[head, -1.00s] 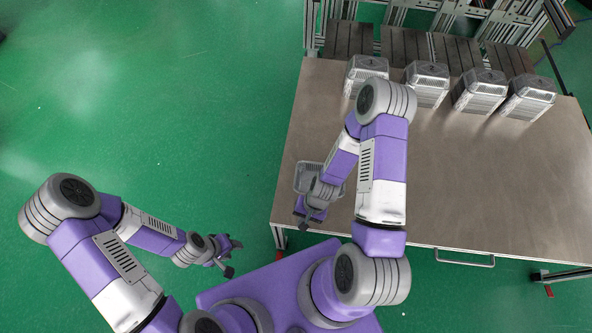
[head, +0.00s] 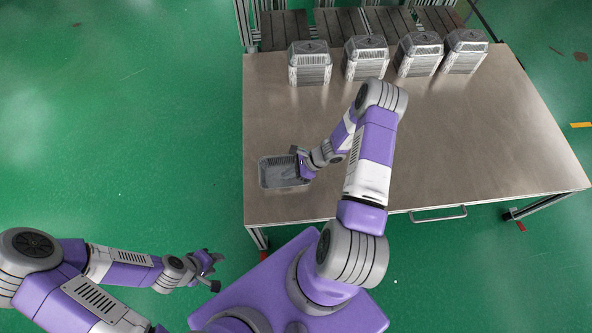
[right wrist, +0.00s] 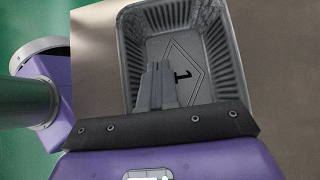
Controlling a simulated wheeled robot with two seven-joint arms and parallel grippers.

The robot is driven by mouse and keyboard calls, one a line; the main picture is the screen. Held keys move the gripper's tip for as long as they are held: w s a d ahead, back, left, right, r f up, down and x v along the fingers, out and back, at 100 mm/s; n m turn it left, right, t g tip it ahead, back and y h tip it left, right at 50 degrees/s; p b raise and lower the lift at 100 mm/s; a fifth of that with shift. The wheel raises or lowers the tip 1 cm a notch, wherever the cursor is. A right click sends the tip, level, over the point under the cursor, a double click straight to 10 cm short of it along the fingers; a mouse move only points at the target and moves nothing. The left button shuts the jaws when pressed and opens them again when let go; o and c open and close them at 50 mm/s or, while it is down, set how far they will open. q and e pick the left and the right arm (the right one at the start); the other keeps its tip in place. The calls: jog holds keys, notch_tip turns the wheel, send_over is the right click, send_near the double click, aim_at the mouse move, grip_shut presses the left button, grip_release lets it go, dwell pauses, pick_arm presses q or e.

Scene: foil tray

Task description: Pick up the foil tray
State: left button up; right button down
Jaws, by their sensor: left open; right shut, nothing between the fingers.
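The foil tray (head: 277,174) is a grey, open, rectangular tray lying upright near the table's front left corner. It fills the upper middle of the right wrist view (right wrist: 212,45), with a dark mark on its floor. My right gripper (head: 296,153) is at the tray's right side in the head view. In the right wrist view its fingers (right wrist: 157,78) are shut together with nothing between them, overlapping the tray's inside; whether they touch it I cannot tell. My left gripper (head: 217,271) is open and empty, off the table to the lower left.
Several stacks of foil containers (head: 310,64) stand in a row along the table's back edge. The middle and right of the metal table (head: 470,140) are clear. A frame with dark slats (head: 285,30) is behind it. Green floor lies to the left.

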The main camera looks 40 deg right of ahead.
aim_at(265, 181)
jog(key=w+a, duration=0.1)
jog(key=a+f, duration=0.1)
jog(key=a, duration=0.1)
jog(key=w+a+f+b, duration=0.1)
jog(key=shift+w+a, duration=0.25)
jog(key=shift+w, duration=0.05)
jog(key=shift+w+a, duration=0.25)
jog(key=shift+a, duration=0.1)
pick_arm(q)
jog(key=shift+f, duration=0.75)
